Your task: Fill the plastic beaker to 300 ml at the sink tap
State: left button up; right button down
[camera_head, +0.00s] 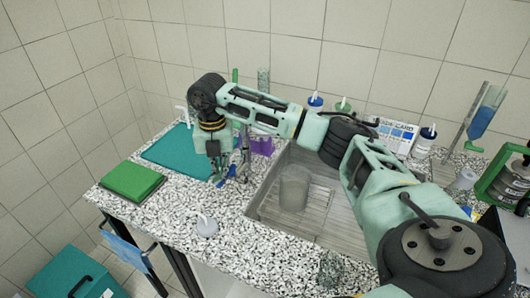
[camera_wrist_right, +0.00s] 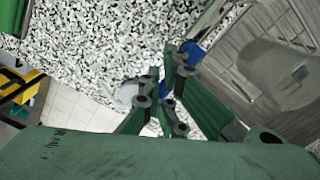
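The translucent plastic beaker (camera_head: 294,188) stands upright in the sink (camera_head: 325,222). I cannot make out a water level in it. It also shows, greyish, at the right of the wrist view (camera_wrist_right: 272,70). My right arm reaches across above the sink. My right gripper (camera_head: 230,176) points down at the sink's left edge, left of the beaker and apart from it. In the wrist view its green fingers (camera_wrist_right: 163,72) are close together, with blue parts by them; whether they grip anything is unclear. The tap (camera_head: 245,155) is mostly hidden behind my gripper. My left gripper is out of view.
A green box (camera_head: 132,181) and a teal mat (camera_head: 178,152) lie on the left of the speckled counter. A small white-topped item (camera_head: 207,226) stands near the front edge. Bottles with blue and green caps and a card (camera_head: 393,134) stand behind the sink.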

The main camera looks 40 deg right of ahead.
notch_tip(320, 180, up, 7)
jog(key=w+p, duration=0.1)
jog(key=p, duration=0.3)
jog(key=shift+p, duration=0.3)
jog(key=shift+a+f, duration=0.1)
